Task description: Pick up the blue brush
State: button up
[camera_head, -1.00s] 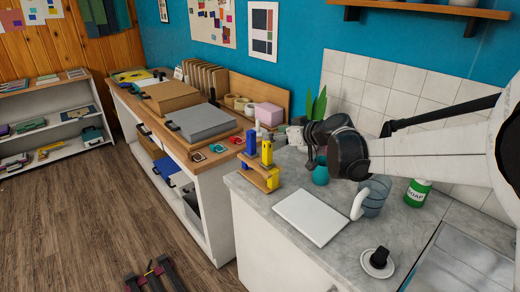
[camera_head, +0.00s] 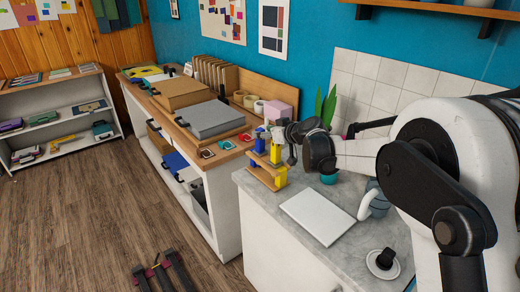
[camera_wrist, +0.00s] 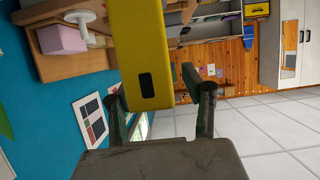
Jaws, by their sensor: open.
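The blue brush (camera_head: 260,141) stands upright in a small wooden rack (camera_head: 262,173) at the left end of the grey counter. A yellow brush (camera_head: 276,153) stands beside it on the right, nearer my arm. My gripper (camera_head: 287,139) is close to the right of the yellow brush. In the wrist view the open fingers of my gripper (camera_wrist: 155,92) show with the yellow brush's block-like body (camera_wrist: 144,55) large between or just beyond them. I cannot tell whether they touch it. The blue brush does not show in the wrist view.
A white board (camera_head: 317,217), a blue-grey mug (camera_head: 376,203) and a black-knobbed item (camera_head: 384,261) lie on the counter. A plant in a teal pot (camera_head: 329,176) stands behind my gripper. A wooden-topped bench (camera_head: 225,150) with boxes adjoins on the left.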

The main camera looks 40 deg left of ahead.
jog(key=shift+x, duration=1)
grip_shut()
jog(key=shift+r, duration=0.15)
notch_tip(320, 180, up, 18)
dwell(0.4)
